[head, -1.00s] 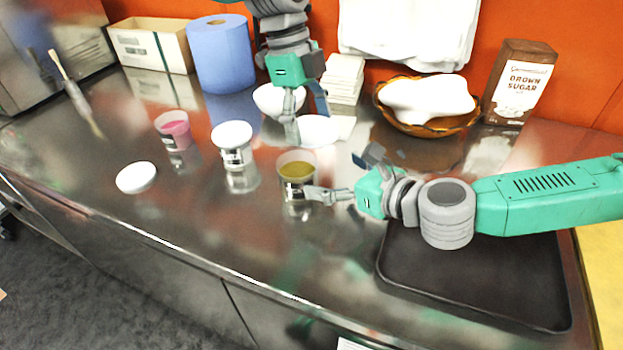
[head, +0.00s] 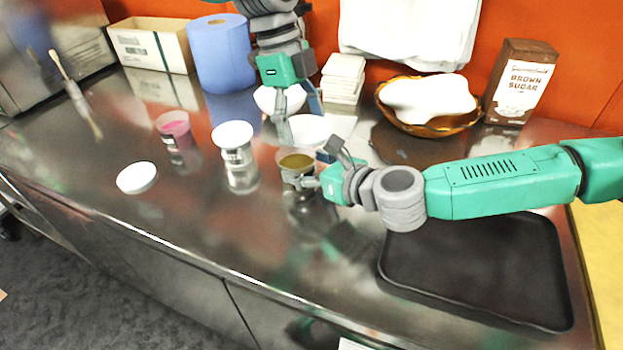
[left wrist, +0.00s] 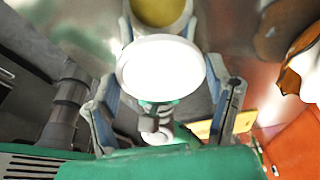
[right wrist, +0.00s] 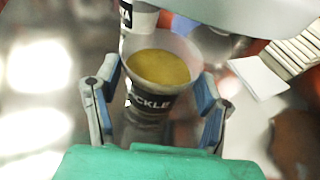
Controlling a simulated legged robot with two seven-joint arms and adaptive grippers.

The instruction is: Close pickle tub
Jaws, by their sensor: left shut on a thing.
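The pickle tub (head: 297,162) stands upright and uncovered on the steel counter, with yellow-green pickle inside. In the right wrist view, the tub (right wrist: 158,70) shows part of a dark "PICKLE" label. My right gripper (head: 308,182) is open, with its fingers (right wrist: 160,85) on either side of the tub. My left gripper (head: 300,128) is shut on a round white lid (head: 312,130), held behind the tub and apart from it. In the left wrist view the lid (left wrist: 160,65) lies between the fingers, with the tub (left wrist: 158,10) beyond it.
A white-capped tub (head: 233,140), a pink-filled tub (head: 174,126) and a loose white lid (head: 137,177) are to the left. A white bowl (head: 266,98) is behind the left gripper. A black tray (head: 480,270) lies front right, under my right arm. The front middle counter is clear.

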